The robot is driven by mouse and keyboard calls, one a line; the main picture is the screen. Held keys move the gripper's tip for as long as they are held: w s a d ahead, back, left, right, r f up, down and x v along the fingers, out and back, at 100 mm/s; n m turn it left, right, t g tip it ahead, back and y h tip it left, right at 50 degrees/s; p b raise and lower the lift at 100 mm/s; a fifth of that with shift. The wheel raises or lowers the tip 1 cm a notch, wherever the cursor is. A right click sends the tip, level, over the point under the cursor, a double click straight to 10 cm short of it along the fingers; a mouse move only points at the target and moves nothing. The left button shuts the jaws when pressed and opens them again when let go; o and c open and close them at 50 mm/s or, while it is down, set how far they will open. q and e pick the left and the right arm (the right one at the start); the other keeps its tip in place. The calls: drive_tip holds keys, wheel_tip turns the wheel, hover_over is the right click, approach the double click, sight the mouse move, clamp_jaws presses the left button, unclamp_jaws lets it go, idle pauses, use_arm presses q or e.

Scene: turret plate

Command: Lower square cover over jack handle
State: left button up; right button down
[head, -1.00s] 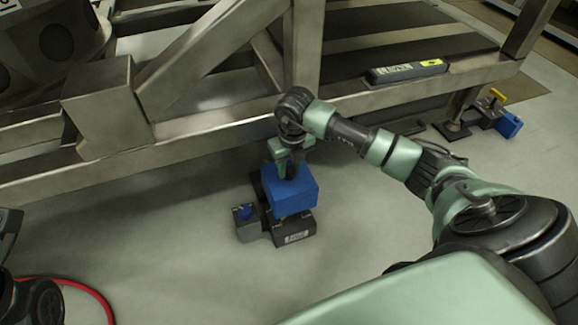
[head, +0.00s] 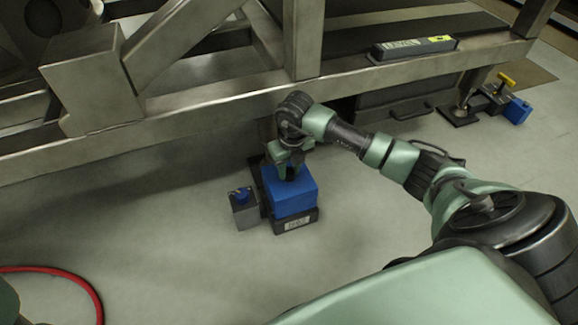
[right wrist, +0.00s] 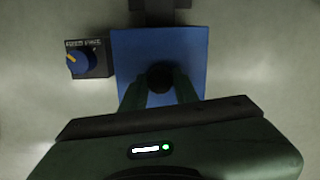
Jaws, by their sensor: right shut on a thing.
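The blue square cover (head: 293,196) sits low against the dark jack base (head: 296,223) under the frame's lower beam. My right gripper (head: 287,168) is above the cover, shut on its dark top knob. The right wrist view shows the cover (right wrist: 190,55) from above, with the gripper's fingers (right wrist: 160,92) on either side of the knob (right wrist: 160,76). The jack handle is hidden at this jack. I cannot tell whether the cover is fully seated. My left gripper is not in view.
A small grey box with a blue knob (head: 242,209) stands just left of the jack. The metal beam (head: 215,119) runs close behind. Another jack with a yellow handle (head: 507,79) and a blue block (head: 517,111) is at right. A red hose (head: 85,282) lies at lower left.

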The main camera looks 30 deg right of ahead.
drive_tip(key=shift+f, duration=0.35)
idle(0.4)
drive_tip(key=c, duration=1)
unclamp_jaws()
